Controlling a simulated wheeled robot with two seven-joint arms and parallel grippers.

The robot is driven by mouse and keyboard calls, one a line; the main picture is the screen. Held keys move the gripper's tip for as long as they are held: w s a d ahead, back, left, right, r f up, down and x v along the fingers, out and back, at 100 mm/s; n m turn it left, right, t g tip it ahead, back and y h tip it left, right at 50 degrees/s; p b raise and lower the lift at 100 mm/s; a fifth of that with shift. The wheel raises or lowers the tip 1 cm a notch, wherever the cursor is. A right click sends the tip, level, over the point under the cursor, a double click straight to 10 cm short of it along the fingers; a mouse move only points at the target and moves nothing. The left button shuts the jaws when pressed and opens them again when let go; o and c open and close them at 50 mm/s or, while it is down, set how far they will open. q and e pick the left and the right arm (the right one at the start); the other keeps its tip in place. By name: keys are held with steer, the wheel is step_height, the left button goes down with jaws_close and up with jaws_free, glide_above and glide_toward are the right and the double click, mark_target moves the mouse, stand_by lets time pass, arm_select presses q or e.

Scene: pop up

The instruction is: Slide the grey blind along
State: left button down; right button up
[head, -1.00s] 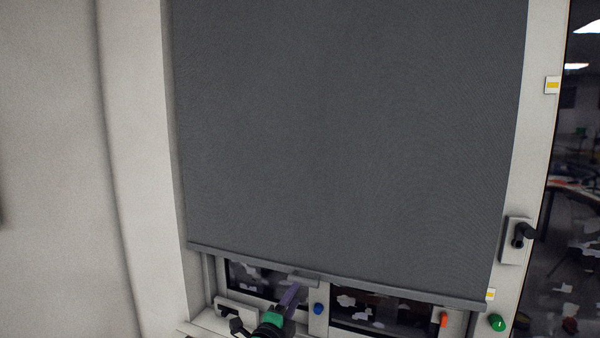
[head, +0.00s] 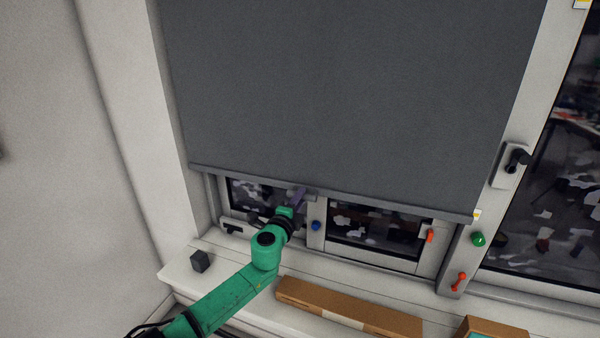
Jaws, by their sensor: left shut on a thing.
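The grey blind (head: 340,90) hangs over most of the window in the head view. Its bottom bar (head: 400,203) runs across just above the lower panes, with a small tab near its left part. My left gripper (head: 299,196), on a green arm, is at this tab from below and is shut on it. The fingertips are small and partly hidden against the tab. My right gripper is not in view.
A sill below the window holds a long cardboard box (head: 350,308), a dark cube (head: 200,261) and another box (head: 492,328). A black window handle (head: 517,160), a green knob (head: 478,239) and red handles are on the right frame. A blue knob (head: 316,225) is near my gripper.

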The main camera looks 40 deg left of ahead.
arm_select(q)
step_height(320, 180, up, 18)
steer(key=p, duration=1.6)
steer(key=shift+r, duration=0.25)
steer(key=shift+p, duration=0.3)
step_height(320, 180, up, 16)
steer(key=p, duration=0.1)
steer(key=shift+r+p, duration=0.2)
steer(key=shift+p, duration=0.15)
steer(key=c, duration=0.6)
jaws_free()
steer(key=shift+s, duration=0.1)
stand_by(0.4)
